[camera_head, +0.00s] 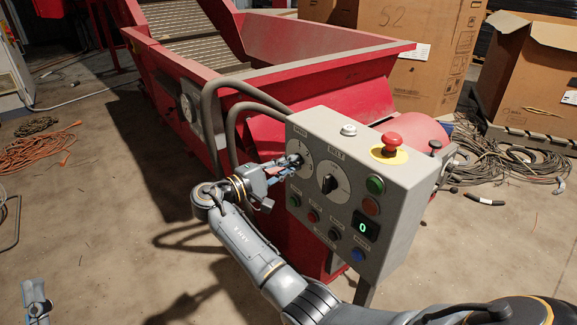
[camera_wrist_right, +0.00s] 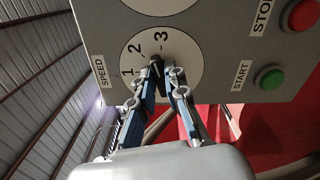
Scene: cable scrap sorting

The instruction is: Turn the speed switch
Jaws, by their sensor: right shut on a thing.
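The speed switch (camera_wrist_right: 157,72) is a dark knob on a white round dial (camera_wrist_right: 185,58) marked 1, 2 and 3, beside a SPEED label in the right wrist view. The dial (camera_head: 306,151) sits at the upper left of the grey control box (camera_head: 395,195) in the head view. My right gripper (camera_head: 294,162) reaches it from the left and is shut on the knob; its fingertips also show in the wrist view (camera_wrist_right: 161,73). The fingers cover much of the knob, so its exact pointing is hard to tell. Part of my left gripper (camera_head: 36,298) shows at the lower left; its jaws are unclear.
The box also carries a second black knob (camera_head: 330,184), a red mushroom button (camera_head: 391,143), a green button (camera_head: 375,184) and a display reading 0 (camera_head: 365,226). Behind is a red conveyor hopper (camera_head: 300,70). Cardboard boxes (camera_head: 410,45) and cable coils (camera_head: 505,165) lie around.

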